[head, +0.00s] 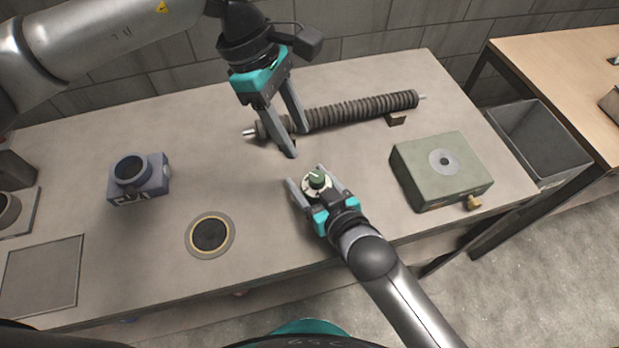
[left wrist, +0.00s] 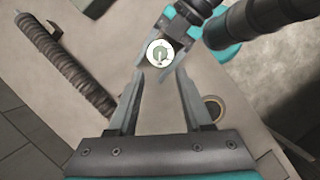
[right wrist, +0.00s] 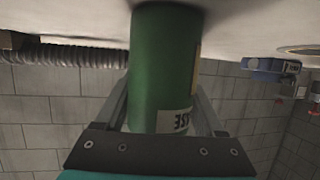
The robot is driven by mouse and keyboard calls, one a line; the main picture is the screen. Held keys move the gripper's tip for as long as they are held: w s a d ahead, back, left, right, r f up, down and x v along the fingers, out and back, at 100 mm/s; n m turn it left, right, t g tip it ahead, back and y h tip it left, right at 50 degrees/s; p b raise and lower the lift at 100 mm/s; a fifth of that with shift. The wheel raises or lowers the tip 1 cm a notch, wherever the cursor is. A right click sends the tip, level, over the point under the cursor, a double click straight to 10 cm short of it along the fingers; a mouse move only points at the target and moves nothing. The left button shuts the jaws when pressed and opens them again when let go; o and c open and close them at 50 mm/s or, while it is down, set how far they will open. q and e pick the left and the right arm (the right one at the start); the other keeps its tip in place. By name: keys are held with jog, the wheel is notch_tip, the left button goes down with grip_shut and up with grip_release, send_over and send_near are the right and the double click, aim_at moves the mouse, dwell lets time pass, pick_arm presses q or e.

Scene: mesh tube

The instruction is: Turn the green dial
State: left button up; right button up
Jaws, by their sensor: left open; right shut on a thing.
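The green dial (head: 317,180) is a small green knob on a round white face, seen from above on top of a green cylinder (right wrist: 162,65). The dial also shows in the left wrist view (left wrist: 159,56). The cylinder stands upright on the table. My right gripper (head: 306,175) is shut on the cylinder from the near side, one finger on each side. My left gripper (head: 298,143) is open and empty, pointing down above and behind the dial. In the left wrist view its fingertips (left wrist: 160,76) are just short of the dial. The dial's face is hidden in the right wrist view.
A ribbed tube (head: 360,110) lies behind. A green box (head: 425,165) with a round port stands right, a blue-grey block (head: 150,185) with a ring left. A dark disc (head: 210,235) lies front left. A grey bin (head: 535,135) is beyond the table (head: 110,265).

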aim_at(317, 177)
jog(key=c, duration=0.5)
pick_arm(q)
jog(key=shift+o, duration=1.2)
jog(key=shift+d+r, duration=0.1)
jog(key=shift+d, duration=0.05)
jog(key=shift+o, duration=0.2)
jog(key=d+m+y, duration=0.1)
jog(key=d+r+m+y, duration=0.1)
jog(key=m, duration=0.1)
jog(key=s+d+m, duration=0.1)
jog(key=m, duration=0.1)
jog(key=shift+r+t+y, duration=0.4)
jog(key=shift+m+t+y, duration=0.3)
jog(key=shift+m+y, duration=0.2)
jog(key=shift+m, duration=0.4)
jog(key=f, duration=1.1)
jog(key=shift+s+d+f, duration=0.15)
jog(key=shift+s+d, duration=0.05)
jog(key=shift+d, duration=0.1)
grip_shut()
